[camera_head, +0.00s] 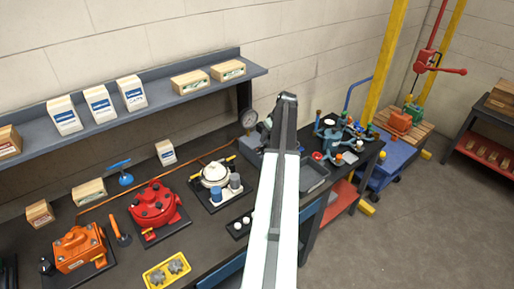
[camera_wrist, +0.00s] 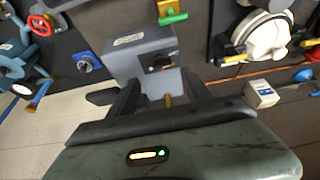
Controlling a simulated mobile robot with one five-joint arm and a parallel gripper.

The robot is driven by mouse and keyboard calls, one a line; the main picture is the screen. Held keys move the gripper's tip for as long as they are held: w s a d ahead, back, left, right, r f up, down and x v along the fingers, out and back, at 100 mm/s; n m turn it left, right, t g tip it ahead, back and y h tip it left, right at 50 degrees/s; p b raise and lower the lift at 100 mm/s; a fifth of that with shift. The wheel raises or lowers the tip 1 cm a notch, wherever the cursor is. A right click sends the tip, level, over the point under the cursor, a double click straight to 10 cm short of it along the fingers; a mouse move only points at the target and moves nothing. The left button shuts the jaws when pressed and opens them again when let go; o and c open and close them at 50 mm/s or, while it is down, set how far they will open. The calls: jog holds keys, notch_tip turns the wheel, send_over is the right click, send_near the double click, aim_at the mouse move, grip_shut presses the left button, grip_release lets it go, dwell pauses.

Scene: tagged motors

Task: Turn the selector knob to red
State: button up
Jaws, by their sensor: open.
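A grey box (camera_wrist: 143,45) stands ahead of my gripper in the wrist view, with a pale label on its top. A dark round knob (camera_wrist: 159,62) sits on its near face; it looks like the selector knob. Its pointer direction and any colour marks are too small to read. My gripper (camera_wrist: 160,78) is open, its two dark fingers apart on either side of the knob's line and short of it. Nothing is held. In the head view the grey box (camera_head: 250,158) is partly hidden behind my arm, which also hides my gripper.
A blue knob (camera_wrist: 85,63) and a red handwheel (camera_wrist: 41,24) are left of the box. A green and yellow part (camera_wrist: 172,12) is behind it. A white round housing (camera_wrist: 262,38) and a small white carton (camera_wrist: 262,94) are to the right. A shelf (camera_head: 160,97) runs above the bench.

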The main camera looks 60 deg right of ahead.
aim_at(263, 146)
jog(key=shift+w, duration=0.1)
jog(key=b+x, duration=0.7)
jog(key=x, duration=0.1)
jog(key=shift+w+a, duration=0.1)
jog(key=shift+a, duration=0.1)
jog(key=shift+r, duration=0.15)
grip_shut()
